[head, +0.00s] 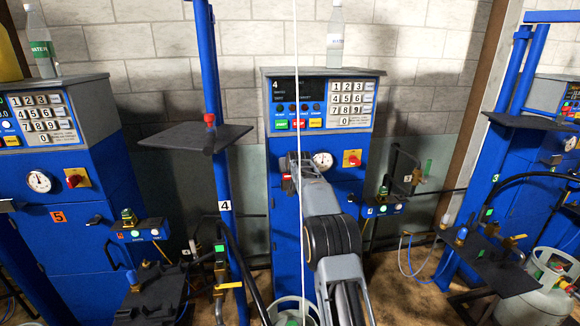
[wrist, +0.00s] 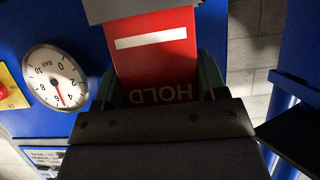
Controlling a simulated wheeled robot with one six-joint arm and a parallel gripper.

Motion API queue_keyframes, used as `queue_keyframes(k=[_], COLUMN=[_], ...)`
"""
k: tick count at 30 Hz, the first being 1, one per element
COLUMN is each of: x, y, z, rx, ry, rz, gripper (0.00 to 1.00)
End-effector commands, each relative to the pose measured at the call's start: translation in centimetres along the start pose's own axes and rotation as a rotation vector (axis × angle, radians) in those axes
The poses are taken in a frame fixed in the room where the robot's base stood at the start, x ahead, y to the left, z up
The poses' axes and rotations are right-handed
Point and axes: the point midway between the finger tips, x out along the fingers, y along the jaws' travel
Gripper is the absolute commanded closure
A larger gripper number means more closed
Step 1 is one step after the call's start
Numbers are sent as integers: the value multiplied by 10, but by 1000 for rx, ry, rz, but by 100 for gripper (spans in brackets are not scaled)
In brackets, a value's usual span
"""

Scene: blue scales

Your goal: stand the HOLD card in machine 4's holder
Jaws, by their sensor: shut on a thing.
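Machine 4 (head: 285,222) is the blue cabinet in the middle of the head view, with a "4" on its display. My gripper (head: 292,172) is in front of its upper front, left of the gauge. The red HOLD card (wrist: 150,60) is held in my gripper (wrist: 162,84), between dark green-edged fingers in the wrist view. Its lettering is upside down there, with a white stripe. A grey piece (wrist: 140,10) covers the card's far end; I cannot tell whether this is the holder or whether the card is inside it. In the head view, my arm hides most of the card.
Machine 4's gauge (head: 322,160) and red knob (head: 352,158) sit right of my gripper. A dark shelf (head: 190,138) on a blue post stands to the left. A bottle (head: 335,38) stands on top of machine 4. Machine 5 (head: 70,205) is at the left.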

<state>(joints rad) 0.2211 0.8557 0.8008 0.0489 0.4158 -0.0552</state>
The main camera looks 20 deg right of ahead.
Motion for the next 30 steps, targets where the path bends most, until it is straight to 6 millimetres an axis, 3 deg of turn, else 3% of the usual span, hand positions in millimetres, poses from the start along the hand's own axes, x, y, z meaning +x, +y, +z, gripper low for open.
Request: queue_keyframes(k=[30], x=[5], y=[0], z=[9], rx=[0], ry=[1], rz=[0], gripper=[57])
